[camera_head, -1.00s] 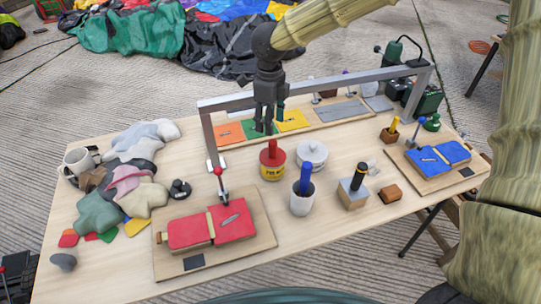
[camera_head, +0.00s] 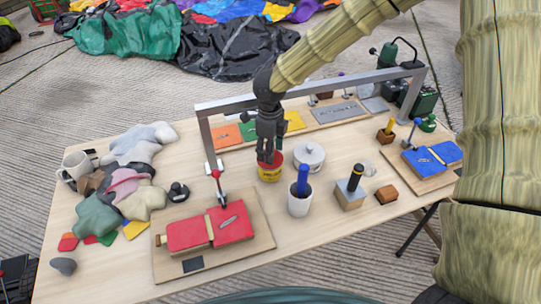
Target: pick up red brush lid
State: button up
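The red brush lid sits on a yellow and red pot (camera_head: 270,173) near the middle of the table. Its red rim (camera_head: 279,157) shows, while its upright red handle is mostly hidden by my gripper. My gripper (camera_head: 267,157) points down right over the lid, with its fingers around or just in front of the handle. I cannot tell whether the fingers are apart or touch the handle.
A white lidded pot (camera_head: 310,155), a white cup with a blue handle (camera_head: 299,205) and a wooden block (camera_head: 350,194) stand to the right. A red clamp fixture (camera_head: 205,231) lies in front. A grey metal frame (camera_head: 330,86) spans the table behind my gripper.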

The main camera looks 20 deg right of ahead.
jog(key=shift+f, duration=0.4)
grip_shut()
notch_tip(320, 180, up, 10)
jog(key=shift+r+b, duration=0.1)
jog(key=shift+b, duration=0.3)
dwell(0.3)
